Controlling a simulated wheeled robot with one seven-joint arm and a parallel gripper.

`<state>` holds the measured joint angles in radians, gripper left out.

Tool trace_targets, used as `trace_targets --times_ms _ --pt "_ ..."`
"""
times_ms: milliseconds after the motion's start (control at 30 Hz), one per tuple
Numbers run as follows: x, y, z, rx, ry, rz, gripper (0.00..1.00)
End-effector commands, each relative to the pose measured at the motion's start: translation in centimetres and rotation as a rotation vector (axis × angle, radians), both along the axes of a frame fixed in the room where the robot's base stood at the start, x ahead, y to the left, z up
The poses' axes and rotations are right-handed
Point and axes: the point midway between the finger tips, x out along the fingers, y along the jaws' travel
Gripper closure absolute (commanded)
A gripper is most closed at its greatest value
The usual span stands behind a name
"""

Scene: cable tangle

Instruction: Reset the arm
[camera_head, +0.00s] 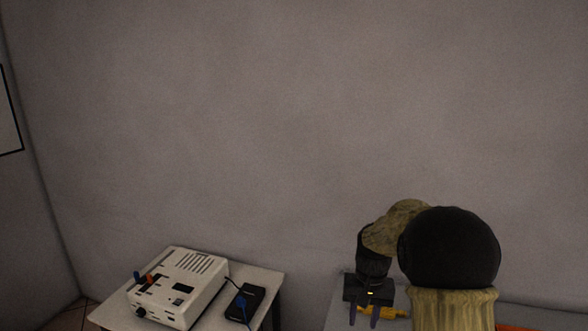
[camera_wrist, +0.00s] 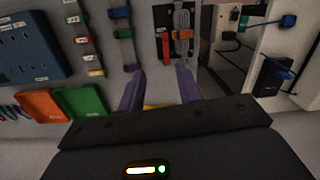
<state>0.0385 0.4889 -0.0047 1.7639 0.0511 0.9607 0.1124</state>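My gripper (camera_head: 364,314) is at the lower right of the head view, with its two purple fingers hanging down. In the wrist view my gripper (camera_wrist: 161,84) has its fingers spread apart with nothing held between them, so it is open. A yellow thing (camera_head: 397,312) shows just behind and right of the fingers in the head view. It is partly hidden by my arm. A bit of yellow (camera_wrist: 155,106) also shows low between the fingers in the wrist view.
A white device (camera_head: 180,285) and a black box (camera_head: 245,300) with a blue plug stand on a small table at the lower left. The wrist view shows a blue panel (camera_wrist: 28,48), an orange bin (camera_wrist: 42,106), a green bin (camera_wrist: 81,102) and cables with coloured connectors.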

Motion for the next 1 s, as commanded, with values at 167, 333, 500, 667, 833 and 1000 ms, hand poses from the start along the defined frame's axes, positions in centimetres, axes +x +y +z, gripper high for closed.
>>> trace_targets --times_ms 167,333,500,667,833,1000 --pt "-4.8 0.4 0.5 -0.017 -0.086 0.049 0.65" --pt "-9.5 0.7 0.5 -0.033 -0.168 0.097 0.65" --pt "-14.4 1.0 0.1 -0.047 -0.248 0.145 0.65" --pt "-17.4 1.1 -0.3 -0.056 -0.297 0.176 0.65" --pt "-18.0 1.2 -0.5 -0.058 -0.306 0.183 0.65" --pt "-18.0 1.1 -0.5 -0.058 -0.305 0.183 0.65"
